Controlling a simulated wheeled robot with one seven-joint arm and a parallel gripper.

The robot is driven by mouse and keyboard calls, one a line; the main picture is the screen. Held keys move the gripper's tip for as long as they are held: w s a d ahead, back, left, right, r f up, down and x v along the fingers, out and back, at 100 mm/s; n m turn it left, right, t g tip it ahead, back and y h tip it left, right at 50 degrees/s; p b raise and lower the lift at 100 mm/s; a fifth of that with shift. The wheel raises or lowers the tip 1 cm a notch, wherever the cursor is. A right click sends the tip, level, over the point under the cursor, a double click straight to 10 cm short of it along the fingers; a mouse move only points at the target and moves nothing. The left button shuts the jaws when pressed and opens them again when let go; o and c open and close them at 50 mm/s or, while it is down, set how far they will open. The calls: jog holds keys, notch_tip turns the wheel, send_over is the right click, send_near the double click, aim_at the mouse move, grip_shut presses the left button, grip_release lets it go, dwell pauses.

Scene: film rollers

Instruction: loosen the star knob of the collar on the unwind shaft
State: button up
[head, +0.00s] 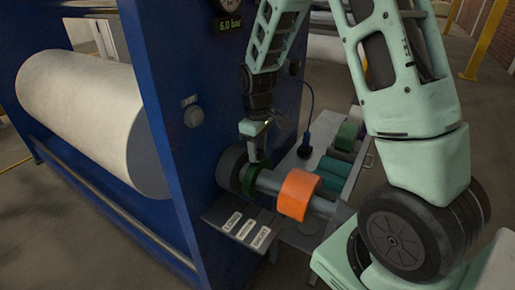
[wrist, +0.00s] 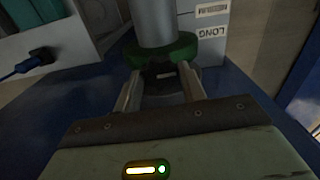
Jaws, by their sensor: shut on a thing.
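The unwind shaft (head: 269,182) sticks out of the blue machine frame. A green collar (head: 247,180) sits on it near the frame; it also shows in the wrist view (wrist: 183,48). In the wrist view, the dark star knob (wrist: 163,72) is on the collar's near side. My gripper (head: 260,160) reaches down to the collar from above. In the wrist view its fingers stand on both sides of the knob, and my gripper (wrist: 165,82) is shut on it. The knob's lobes are mostly hidden in shadow and between the fingers.
An orange ring (head: 297,194) is farther out on the shaft. A labelled plate (head: 240,228) is below the shaft. A bench (head: 292,165) with green rolls (head: 332,172) stands behind. A white roll (head: 95,115) is left of the frame. A blue plug (head: 305,148) hangs near the bench.

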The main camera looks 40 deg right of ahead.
jog(key=o, duration=1)
jog(key=shift+r, duration=0.15)
notch_tip(320, 180, up, 17)
jog(key=b, duration=0.3)
jog(key=shift+r, duration=0.1)
